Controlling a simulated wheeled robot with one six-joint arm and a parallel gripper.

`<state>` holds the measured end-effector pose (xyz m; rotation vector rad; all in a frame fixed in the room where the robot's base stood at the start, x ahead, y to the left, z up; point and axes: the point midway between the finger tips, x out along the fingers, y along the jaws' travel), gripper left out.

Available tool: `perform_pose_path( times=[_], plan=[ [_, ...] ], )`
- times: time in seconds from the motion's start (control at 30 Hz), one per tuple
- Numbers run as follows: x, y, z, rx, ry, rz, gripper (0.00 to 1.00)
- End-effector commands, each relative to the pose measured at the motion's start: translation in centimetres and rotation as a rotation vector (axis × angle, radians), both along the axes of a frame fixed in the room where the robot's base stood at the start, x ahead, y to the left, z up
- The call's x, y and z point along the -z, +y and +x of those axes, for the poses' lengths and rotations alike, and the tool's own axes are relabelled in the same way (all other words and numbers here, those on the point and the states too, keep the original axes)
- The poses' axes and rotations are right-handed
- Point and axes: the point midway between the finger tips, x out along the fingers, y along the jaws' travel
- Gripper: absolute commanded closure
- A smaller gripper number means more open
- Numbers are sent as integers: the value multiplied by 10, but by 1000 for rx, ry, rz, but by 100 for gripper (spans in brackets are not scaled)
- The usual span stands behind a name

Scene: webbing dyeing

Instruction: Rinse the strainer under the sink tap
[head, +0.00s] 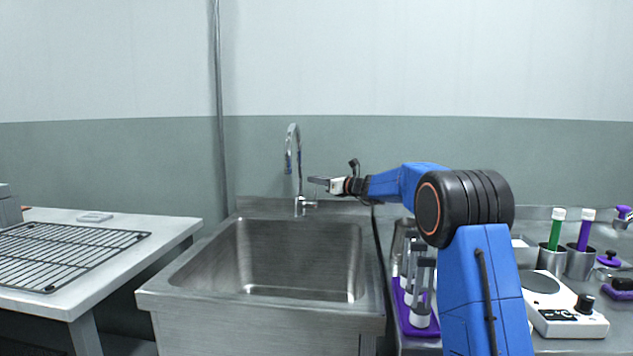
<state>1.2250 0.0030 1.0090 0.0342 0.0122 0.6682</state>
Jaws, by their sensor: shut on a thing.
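The sink (255,295) is a steel basin, and its bottom looks empty. The curved chrome tap (293,135) stands at its back edge, with a small side lever (311,204) low on its right. I see no water under the spout. My gripper (313,180) is just right of the tap's neck, above the lever, pointing left. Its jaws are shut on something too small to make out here. I cannot tell whether they touch the tap or its lever. I cannot pick out the strainer in this view.
On the left, a table (165,226) holds a black wire rack (65,250). My arm crosses above this counter.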

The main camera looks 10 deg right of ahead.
Motion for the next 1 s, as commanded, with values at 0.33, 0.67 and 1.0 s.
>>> perform_pose_path(
  times=[0.33,0.67,1.0],
  plan=[
    [0,-1,0,1,1,-1,100],
    [1,2,-6,-3,-56,-18,100],
    [1,3,-12,0,-127,-41,100]
  ],
)
